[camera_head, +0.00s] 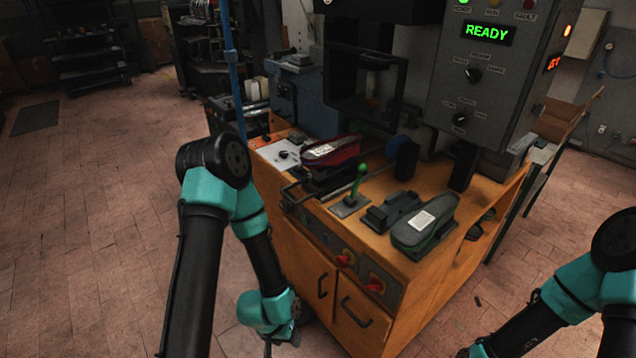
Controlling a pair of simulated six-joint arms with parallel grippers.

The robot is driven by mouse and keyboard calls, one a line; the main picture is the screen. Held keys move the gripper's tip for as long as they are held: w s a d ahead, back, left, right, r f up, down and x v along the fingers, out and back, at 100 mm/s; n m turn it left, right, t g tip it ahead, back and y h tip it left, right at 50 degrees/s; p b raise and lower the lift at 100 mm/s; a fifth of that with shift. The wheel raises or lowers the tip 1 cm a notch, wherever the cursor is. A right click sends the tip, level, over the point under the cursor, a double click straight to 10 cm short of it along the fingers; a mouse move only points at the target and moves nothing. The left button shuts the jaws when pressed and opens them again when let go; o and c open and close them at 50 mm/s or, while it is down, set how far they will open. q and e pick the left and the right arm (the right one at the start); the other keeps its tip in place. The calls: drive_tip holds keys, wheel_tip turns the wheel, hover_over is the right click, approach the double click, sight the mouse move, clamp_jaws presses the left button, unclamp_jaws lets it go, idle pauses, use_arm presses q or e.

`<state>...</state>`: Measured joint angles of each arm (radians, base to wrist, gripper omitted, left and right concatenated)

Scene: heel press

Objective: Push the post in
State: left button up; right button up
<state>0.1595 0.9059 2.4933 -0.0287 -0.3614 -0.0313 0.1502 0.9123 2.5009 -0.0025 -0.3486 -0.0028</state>
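A dark red shoe (330,152) with a white label sits on a black support (326,178) at the front left of the press, outside the dark press frame (365,82). Which part is the post is not certain; this support under the shoe looks most like it. A green-knobbed lever (358,181) stands upright to its right. My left gripper (283,336) hangs low in front of the wooden cabinet, apart from the shoe and support; its fingers are too small and dark to read. My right gripper (476,353) is at the bottom edge, mostly cut off.
A grey-green shoe (424,222) with a white label lies at the bench's front right, beside a black block (393,209). The wooden cabinet (318,268) has red knobs and dark handles. The control box (486,75) shows a green READY.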

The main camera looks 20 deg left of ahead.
use_arm(q)
drive_tip(key=w+a+m+t, duration=0.1)
drive_tip(key=w, duration=0.2)
drive_tip(key=w+a+r+m+t, duration=0.1)
drive_tip(key=w+a+m, duration=0.1)
drive_tip(key=w, duration=0.1)
drive_tip(key=w+a+r+m+t, duration=0.1)
drive_tip(key=w, duration=0.2)
drive_tip(key=shift+a+m, duration=0.25)
drive_tip(key=shift+m, duration=0.05)
drive_tip(key=shift+c, duration=0.7)
drive_tip(key=w+a+r+m+t+h, duration=0.1)
drive_tip(key=w+a+r+m+t, duration=0.5)
drive_tip(key=w, duration=0.4)
drive_tip(key=w+a+r+m+t+h, duration=0.1)
drive_tip(key=w+a+r+m, duration=0.1)
drive_tip(key=a+r+m, duration=0.4)
drive_tip(key=w+a+r+m+t+h, duration=0.1)
drive_tip(key=w+a+r+m+h, duration=0.1)
drive_tip(key=a+r+m, duration=0.4)
wheel_tip(320, 180, up, 3)
drive_tip(key=m, duration=0.3)
drive_tip(key=shift+w+r+t, duration=0.2)
drive_tip(key=shift+w+t, duration=0.2)
drive_tip(key=x, duration=1.7)
drive_tip(key=shift+w+d+r, duration=0.15)
drive_tip(key=shift+d, duration=0.05)
